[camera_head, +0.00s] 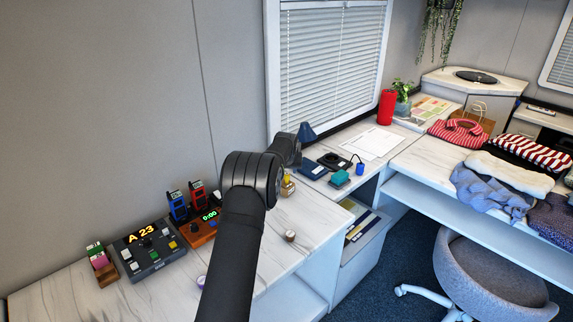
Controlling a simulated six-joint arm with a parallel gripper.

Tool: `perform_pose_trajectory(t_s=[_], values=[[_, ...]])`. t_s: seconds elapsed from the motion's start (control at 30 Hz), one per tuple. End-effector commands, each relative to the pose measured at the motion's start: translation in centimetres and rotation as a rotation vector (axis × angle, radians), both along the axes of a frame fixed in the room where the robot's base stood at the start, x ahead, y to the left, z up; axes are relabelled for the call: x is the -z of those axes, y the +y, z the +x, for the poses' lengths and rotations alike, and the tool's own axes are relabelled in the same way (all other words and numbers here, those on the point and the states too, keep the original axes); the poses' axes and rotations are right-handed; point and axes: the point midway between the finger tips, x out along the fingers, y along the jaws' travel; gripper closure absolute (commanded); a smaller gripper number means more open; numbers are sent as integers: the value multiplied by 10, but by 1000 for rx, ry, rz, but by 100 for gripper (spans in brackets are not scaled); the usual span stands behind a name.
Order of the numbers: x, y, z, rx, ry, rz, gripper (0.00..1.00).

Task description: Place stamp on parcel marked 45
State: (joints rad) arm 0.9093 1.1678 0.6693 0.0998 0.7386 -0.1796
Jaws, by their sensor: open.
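My dark arm rises from the bottom centre and bends at a large joint toward the shelf; my gripper at its end is hidden behind the arm. I cannot make out a parcel marked 45. I cannot tell for sure which item is the stamp. A small yellow-topped item (287,186) stands beside the arm's bend. A small round brown-sided item (290,236) sits alone on the front marble counter (315,215). A teal block (340,178), a small blue item (360,169) and a black flat case (334,161) lie farther back.
A control box showing "A 23" (150,246) and an orange timer (201,231) stand at left. A purple-and-white roll (201,282) is near the arm. A red cylinder (386,107), a paper sheet (371,143) and folded clothes (500,185) are right. A grey chair (485,275) stands below.

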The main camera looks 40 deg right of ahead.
Motion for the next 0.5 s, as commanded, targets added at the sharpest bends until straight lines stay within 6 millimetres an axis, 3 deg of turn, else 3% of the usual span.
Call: perform_pose_trajectory(t_s=[0.23, 0.5], values=[[-33, 14, -14, 1, 0, -1, 57], [-46, 21, -21, 0, 1, 1, 57]])
